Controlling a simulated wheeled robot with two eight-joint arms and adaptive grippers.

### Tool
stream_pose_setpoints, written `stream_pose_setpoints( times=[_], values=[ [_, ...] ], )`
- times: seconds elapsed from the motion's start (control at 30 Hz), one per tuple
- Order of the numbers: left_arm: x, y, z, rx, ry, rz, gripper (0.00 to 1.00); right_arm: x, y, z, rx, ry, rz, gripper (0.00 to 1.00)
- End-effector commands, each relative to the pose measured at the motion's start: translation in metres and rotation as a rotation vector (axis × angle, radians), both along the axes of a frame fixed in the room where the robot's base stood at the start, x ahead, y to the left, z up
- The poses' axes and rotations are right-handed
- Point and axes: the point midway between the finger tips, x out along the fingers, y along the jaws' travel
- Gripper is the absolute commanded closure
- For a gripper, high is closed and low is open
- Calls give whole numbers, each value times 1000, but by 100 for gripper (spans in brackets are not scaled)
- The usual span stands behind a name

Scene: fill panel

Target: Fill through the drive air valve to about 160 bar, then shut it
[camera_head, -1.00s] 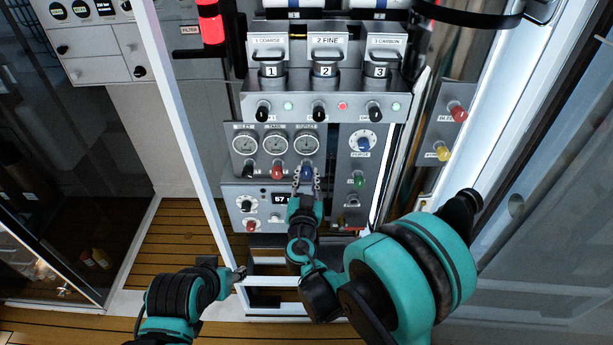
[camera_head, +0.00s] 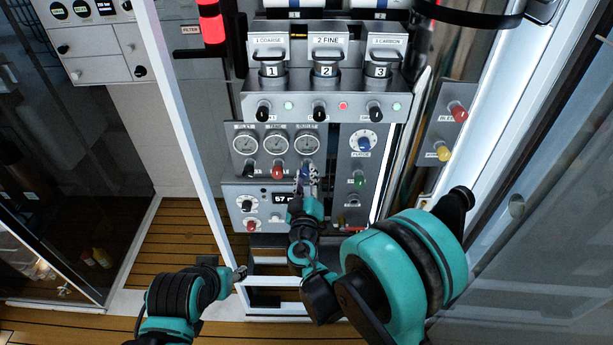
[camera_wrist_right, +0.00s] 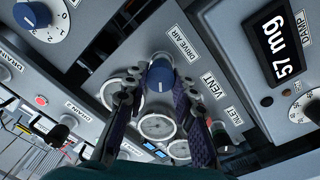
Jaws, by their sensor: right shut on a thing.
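The drive air valve is a blue knob (camera_wrist_right: 160,75) with a white line, under the DRIVE AIR label in the right wrist view. In the head view it is mostly covered by my right gripper (camera_head: 306,182). The gripper's two fingers (camera_wrist_right: 155,103) are shut on the blue knob, one on each side. Three round gauges (camera_head: 306,144) sit in a row above the knobs in the head view; their needles are too small to read. My left gripper (camera_head: 239,273) hangs low, away from the panel, and its jaws are too small to judge.
A red knob (camera_head: 278,172) and a black knob (camera_head: 249,172) stand close left of the gripper. A display (camera_wrist_right: 278,43) reads 57. A green knob (camera_head: 359,182) is to the right. A white frame post (camera_head: 182,120) stands left of the panel.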

Motion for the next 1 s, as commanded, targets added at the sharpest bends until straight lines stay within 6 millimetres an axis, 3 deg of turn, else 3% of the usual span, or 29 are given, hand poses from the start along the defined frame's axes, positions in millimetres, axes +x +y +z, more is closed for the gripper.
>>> stream_pose_setpoints(
  times=[0.3, 0.8, 0.83, 0.9, 1.0],
  values=[
    [0, 0, 0, 0, 0, 0, 53, 0, 0, 0, -106, 0, -2, 100],
    [0, 0, 0, 0, 0, 0, 53, 0, 0, 0, -123, 0, 0, 100],
    [0, 0, 0, 0, 0, 0, 53, 0, 0, 0, -123, 0, 0, 69],
    [0, 0, 0, 0, 0, 0, 53, 0, 0, 0, -123, 0, 0, 53],
    [0, 0, 0, 0, 0, 0, 53, 0, 0, 0, -123, 0, 0, 53]
  ],
)
